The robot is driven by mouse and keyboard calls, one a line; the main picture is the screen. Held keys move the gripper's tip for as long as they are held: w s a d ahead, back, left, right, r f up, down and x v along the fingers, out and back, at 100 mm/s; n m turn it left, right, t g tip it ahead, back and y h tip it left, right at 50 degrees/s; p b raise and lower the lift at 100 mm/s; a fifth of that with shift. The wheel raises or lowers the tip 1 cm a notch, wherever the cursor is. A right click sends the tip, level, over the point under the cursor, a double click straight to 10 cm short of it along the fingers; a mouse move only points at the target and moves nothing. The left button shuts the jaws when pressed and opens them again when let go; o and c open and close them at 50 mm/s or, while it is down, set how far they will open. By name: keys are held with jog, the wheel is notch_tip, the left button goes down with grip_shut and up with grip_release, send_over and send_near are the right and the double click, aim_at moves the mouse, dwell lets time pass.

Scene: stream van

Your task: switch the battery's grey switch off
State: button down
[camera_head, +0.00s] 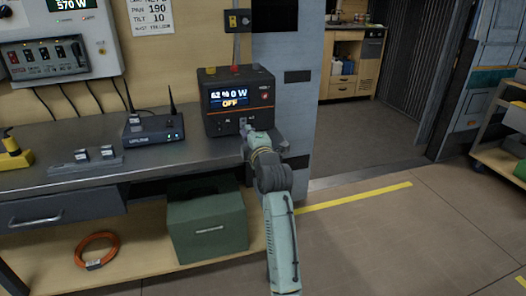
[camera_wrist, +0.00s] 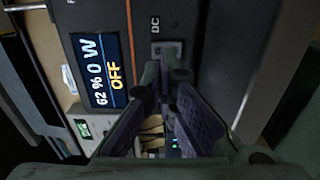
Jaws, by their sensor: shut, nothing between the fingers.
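The battery (camera_head: 238,88) is a black box with an orange stripe at the right end of the grey bench. Its screen (camera_head: 234,99) reads 62 %, 0 W and OFF; the screen also shows sideways in the wrist view (camera_wrist: 98,70). A small grey switch (camera_wrist: 167,47) sits by the DC label on the battery's front. My gripper (camera_head: 246,127) is at the lower front of the battery, its fingers shut and empty. In the wrist view my fingertips (camera_wrist: 165,74) are close to the switch; I cannot tell whether they touch it.
A black router (camera_head: 153,130) with antennas stands left of the battery on the bench (camera_head: 60,160). A green box (camera_head: 207,220) and an orange cable coil (camera_head: 97,249) lie on the shelf below. A pale wall post stands right of the battery; the floor beyond is open.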

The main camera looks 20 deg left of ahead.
jog(key=b+v, duration=0.1)
jog(key=v, duration=0.8)
jog(key=shift+b, duration=0.3)
jog(key=shift+w, duration=0.1)
